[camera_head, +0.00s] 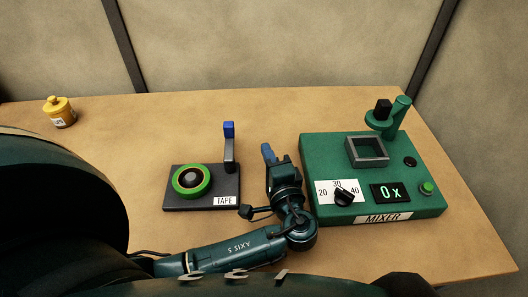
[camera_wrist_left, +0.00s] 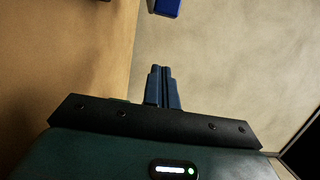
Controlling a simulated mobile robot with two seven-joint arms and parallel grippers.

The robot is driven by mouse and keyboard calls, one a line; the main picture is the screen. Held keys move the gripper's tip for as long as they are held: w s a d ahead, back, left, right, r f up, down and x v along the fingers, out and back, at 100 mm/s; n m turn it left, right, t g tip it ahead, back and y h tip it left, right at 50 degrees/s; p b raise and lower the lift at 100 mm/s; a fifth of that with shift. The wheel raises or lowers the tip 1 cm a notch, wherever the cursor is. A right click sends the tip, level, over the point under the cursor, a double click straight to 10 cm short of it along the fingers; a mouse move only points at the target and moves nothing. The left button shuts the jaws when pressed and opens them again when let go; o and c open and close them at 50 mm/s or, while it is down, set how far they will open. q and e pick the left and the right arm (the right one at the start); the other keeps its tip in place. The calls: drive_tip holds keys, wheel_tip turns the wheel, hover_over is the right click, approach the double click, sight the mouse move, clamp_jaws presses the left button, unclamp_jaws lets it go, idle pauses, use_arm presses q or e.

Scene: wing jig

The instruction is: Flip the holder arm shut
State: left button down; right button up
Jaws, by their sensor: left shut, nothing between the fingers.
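The tape holder (camera_head: 172,203) is a dark grey base labelled TAPE, with a green-rimmed roll (camera_head: 205,187) lying on its left part. Its holder arm (camera_head: 230,158) stands upright at the back right of the base, tipped with a blue block. A blue block, seemingly this tip, shows at the top edge of the left wrist view (camera_wrist_left: 165,6). My left gripper (camera_head: 266,150) is shut and empty, to the right of the holder arm and apart from it. Its closed blue fingers also show in the left wrist view (camera_wrist_left: 162,70). My right gripper is not in view.
The green mixer (camera_head: 319,151) stands close to the right of my left gripper, with a dial, a display, a square opening and a raised crank at its back. A yellow jar (camera_head: 60,113) stands at the back left. The table (camera_head: 150,130) is bare behind the holder.

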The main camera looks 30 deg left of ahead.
sight(229, 139)
use_arm(q)
drive_tip(key=p+x, duration=0.1)
drive_tip(key=x, duration=0.6)
drive_tip(key=shift+w+a+r, duration=0.15)
drive_tip(key=shift+w+a, duration=0.05)
drive_tip(key=shift+a, duration=0.1)
drive_tip(key=shift+s+a+p, duration=0.75)
drive_tip(key=shift+s+a, duration=0.1)
drive_tip(key=shift+a, duration=0.15)
drive_tip(key=shift+s+a, duration=0.35)
drive_tip(key=shift+a, duration=0.15)
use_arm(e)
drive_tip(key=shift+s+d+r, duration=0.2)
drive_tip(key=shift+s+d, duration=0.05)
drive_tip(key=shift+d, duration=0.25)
use_arm(q)
drive_tip(key=shift+a+f, duration=0.1)
drive_tip(key=shift+f, duration=0.15)
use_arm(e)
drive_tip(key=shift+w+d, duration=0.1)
